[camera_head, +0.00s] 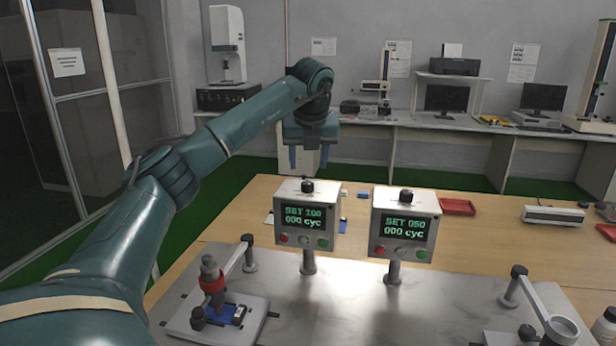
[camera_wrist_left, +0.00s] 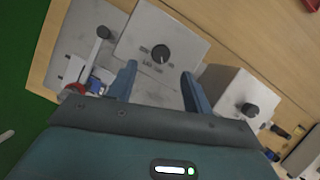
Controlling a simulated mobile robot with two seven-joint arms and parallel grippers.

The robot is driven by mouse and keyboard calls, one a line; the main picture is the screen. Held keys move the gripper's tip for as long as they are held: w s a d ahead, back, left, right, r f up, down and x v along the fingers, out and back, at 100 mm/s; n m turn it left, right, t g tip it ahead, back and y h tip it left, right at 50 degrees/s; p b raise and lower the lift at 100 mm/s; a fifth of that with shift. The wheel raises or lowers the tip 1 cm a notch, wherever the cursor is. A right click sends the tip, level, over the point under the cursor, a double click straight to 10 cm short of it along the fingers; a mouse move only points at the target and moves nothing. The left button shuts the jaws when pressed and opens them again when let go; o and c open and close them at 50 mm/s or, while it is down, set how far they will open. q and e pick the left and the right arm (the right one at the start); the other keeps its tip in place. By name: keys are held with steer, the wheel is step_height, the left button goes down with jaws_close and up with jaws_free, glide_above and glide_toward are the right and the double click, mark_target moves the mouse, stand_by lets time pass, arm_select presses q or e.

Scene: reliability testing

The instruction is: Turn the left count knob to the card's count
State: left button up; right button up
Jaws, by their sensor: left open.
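The left counter box (camera_head: 305,214) is pale grey, and its green display reads "SET 100" over "000 cyc". Its dark count knob (camera_head: 307,186) stands on top. The right counter box (camera_head: 403,224) reads "SET 050" over "000 cyc", with its own knob (camera_head: 405,196) on top. My left gripper (camera_head: 307,165) is open and empty, above and behind the left box. In the left wrist view, the left box's knob (camera_wrist_left: 161,53) lies beyond the gap between the open fingers (camera_wrist_left: 158,80), untouched. I cannot make out a count card. My right gripper is out of view.
A fixture with a red-collared part (camera_head: 211,276) stands front left on the metal plate (camera_head: 340,310). Another lever fixture (camera_head: 548,315) stands front right. Red trays (camera_head: 457,206) and a white device (camera_head: 553,215) lie on the wooden table at right.

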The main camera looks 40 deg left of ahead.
mark_target(307, 183)
arm_select(q)
steer(key=p+x, duration=0.1)
steer(key=x, duration=0.5)
steer(key=shift+w+f, duration=0.1)
steer(key=shift+f, duration=0.2)
steer(key=c, duration=1)
steer(key=shift+o, duration=0.2)
steer(key=shift+m, duration=0.4)
steer(key=m+h, duration=0.1)
steer(key=m, duration=0.1)
steer(key=m+t+h, duration=0.1)
steer(key=m, duration=0.2)
steer(key=shift+a+m, duration=0.25)
steer(key=shift+m, duration=0.05)
steer(key=m+h, duration=0.2)
steer(key=m, duration=0.3)
steer(key=shift+a+m, duration=0.15)
steer(key=shift+m, duration=0.15)
steer(key=shift+h, duration=0.3)
